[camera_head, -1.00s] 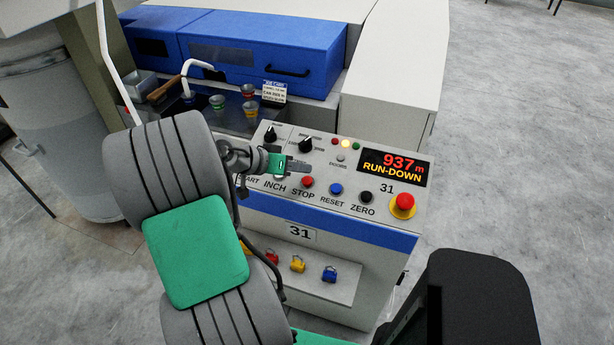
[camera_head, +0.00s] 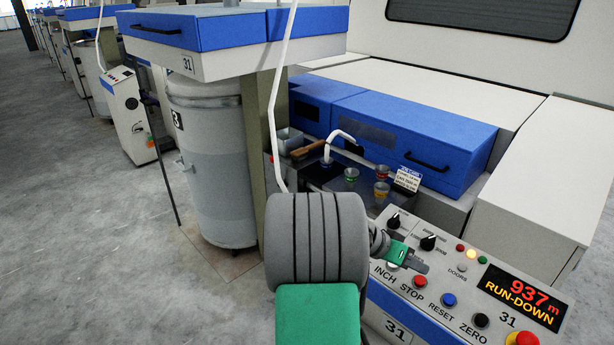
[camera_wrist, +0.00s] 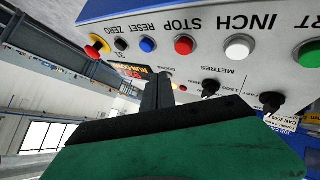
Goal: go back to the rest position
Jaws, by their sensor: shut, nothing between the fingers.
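My gripper (camera_head: 416,264) is shut and empty, its dark fingers over the upper part of the control panel (camera_head: 449,287), among the knobs and buttons. In the wrist view the gripper (camera_wrist: 156,92) points at the panel, which appears upside down. From the head view I cannot tell whether the fingertips touch the panel. My grey and green arm covers the panel's left part, including the start button's place. The display (camera_head: 521,300) reads 937 m RUN-DOWN, and an amber lamp (camera_head: 471,254) is lit.
A red stop knob (camera_head: 522,339) stands at the panel's right end. Behind the panel are a blue lidded box (camera_head: 415,140), small coloured cups (camera_head: 381,190) and a white curved pipe (camera_head: 335,143). A large grey can (camera_head: 210,170) stands left. The floor (camera_head: 80,230) at far left is clear.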

